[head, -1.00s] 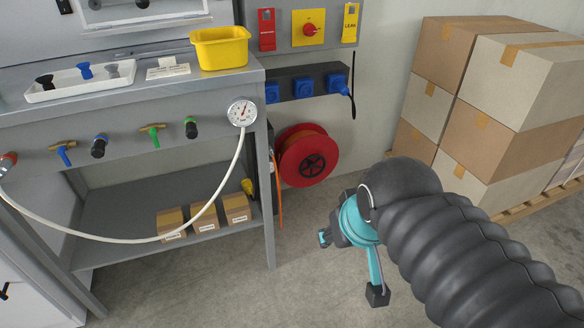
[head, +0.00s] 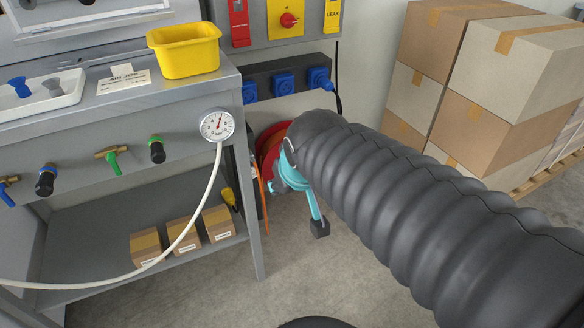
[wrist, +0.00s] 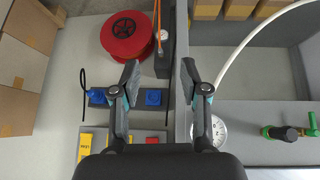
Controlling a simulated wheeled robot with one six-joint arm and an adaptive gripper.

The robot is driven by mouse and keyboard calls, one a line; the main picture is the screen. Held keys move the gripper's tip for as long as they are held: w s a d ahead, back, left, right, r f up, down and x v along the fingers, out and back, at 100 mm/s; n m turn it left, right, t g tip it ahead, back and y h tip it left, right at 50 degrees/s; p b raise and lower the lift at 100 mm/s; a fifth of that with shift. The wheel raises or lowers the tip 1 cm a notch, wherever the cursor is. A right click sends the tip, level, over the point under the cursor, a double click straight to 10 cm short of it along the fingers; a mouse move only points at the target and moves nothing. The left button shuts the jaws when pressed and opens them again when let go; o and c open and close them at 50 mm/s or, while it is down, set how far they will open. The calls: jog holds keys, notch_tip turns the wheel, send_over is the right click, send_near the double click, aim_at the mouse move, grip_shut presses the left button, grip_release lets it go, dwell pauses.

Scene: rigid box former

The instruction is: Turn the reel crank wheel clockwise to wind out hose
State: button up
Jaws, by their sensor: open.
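The red hose reel (head: 265,143) is on the wall right of the bench, mostly hidden behind my arm in the head view. In the wrist view the reel (wrist: 108,45) shows whole at the top, with its black crank wheel (wrist: 124,27) on its face. An orange hose (wrist: 159,22) hangs beside it. My gripper (wrist: 160,73) is open, its two fingers spread with nothing between them. In the wrist view the reel lies beyond the fingertips and to the left, apart from them. The head view shows a teal finger (head: 312,203) in front of the reel area.
The grey bench (head: 255,235) with a pressure gauge (head: 216,125) and hanging white hose stands left of the reel. A socket strip (head: 283,84) and yellow switch panel (head: 289,20) are above it. Stacked boxes (head: 480,140) stand right. Floor below is clear.

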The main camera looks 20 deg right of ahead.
jog(key=w+d+f+n+t+b, duration=0.1)
jog(key=w+d+f+t, duration=0.1)
jog(key=w+d+f, duration=0.5)
jog(key=w+d+f+t+h, duration=0.1)
jog(key=w+d+f, duration=0.1)
jog(key=w, duration=1)
jog(key=w+d+f+n+t+b, duration=0.1)
jog(key=w+d+f+t, duration=0.1)
jog(key=w+d+f, duration=0.5)
jog(key=w+d+f+n+t+y+b, duration=0.1)
jog(key=w+d+f+t, duration=0.15)
jog(key=f, duration=0.85)
jog(key=w+d+f+t+y, duration=0.15)
jog(key=f+t, duration=0.25)
jog(key=f, duration=0.7)
jog(key=w, duration=1.2)
jog(key=shift+w+d+f, duration=0.15)
jog(key=shift+w+f, duration=0.05)
jog(key=shift+w, duration=0.15)
grip_shut()
